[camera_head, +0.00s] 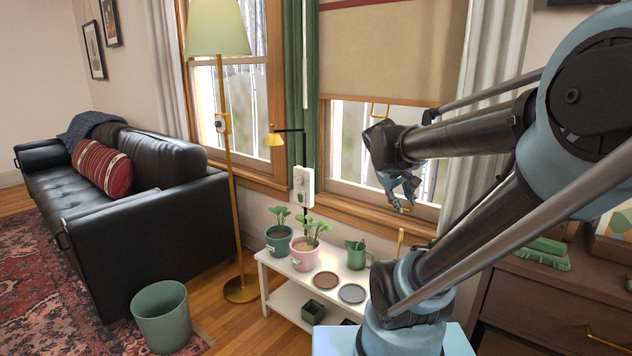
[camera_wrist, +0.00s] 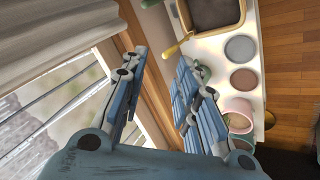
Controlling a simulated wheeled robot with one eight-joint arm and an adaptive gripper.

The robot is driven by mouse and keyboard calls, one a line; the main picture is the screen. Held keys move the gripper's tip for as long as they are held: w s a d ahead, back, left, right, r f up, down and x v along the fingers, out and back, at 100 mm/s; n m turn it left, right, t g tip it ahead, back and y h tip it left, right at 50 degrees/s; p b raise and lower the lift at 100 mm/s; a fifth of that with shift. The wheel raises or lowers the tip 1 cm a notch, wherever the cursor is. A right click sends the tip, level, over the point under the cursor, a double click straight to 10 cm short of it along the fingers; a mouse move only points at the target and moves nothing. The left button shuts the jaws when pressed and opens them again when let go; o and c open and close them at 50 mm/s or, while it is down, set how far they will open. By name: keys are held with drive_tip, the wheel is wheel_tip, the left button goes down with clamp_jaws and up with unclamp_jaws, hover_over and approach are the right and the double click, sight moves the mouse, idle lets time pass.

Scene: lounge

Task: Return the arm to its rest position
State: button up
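My gripper (camera_head: 399,196) hangs in front of the window at the right, above the white plant bench (camera_head: 276,263). In the wrist view, its two blue fingers are spread apart with an empty gap between them (camera_wrist: 163,88). My arm reaches from the right side of the head view, folded at a large blue joint. Nothing is seen held in the gripper.
On the bench stand two potted plants in a teal pot (camera_head: 279,241) and a pink pot (camera_head: 304,255), a green watering can (camera_head: 357,255) and saucers. A floor lamp (camera_head: 231,150), a sofa (camera_head: 120,200) and a bin (camera_head: 161,316) are left. A wooden cabinet (camera_head: 545,295) stands right.

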drive_tip(key=s+a+f+m+g+y, duration=0.1)
drive_tip(key=s+a+f+y, duration=0.1)
drive_tip(key=s+f, duration=0.3)
drive_tip(key=s+a+f+m+g+y, duration=0.1)
drive_tip(key=s+a+f, duration=0.3)
drive_tip(key=s, duration=0.5)
wheel_tip(320, 180, down, 2)
drive_tip(key=shift+s+a+f+m+y, duration=0.1)
drive_tip(key=shift+s+a+m+y, duration=0.25)
drive_tip(key=shift+y, duration=0.55)
drive_tip(key=shift+w, duration=0.15)
drive_tip(key=shift+w+f, duration=0.2)
drive_tip(key=shift+w, duration=0.15)
drive_tip(key=shift+o, duration=0.6)
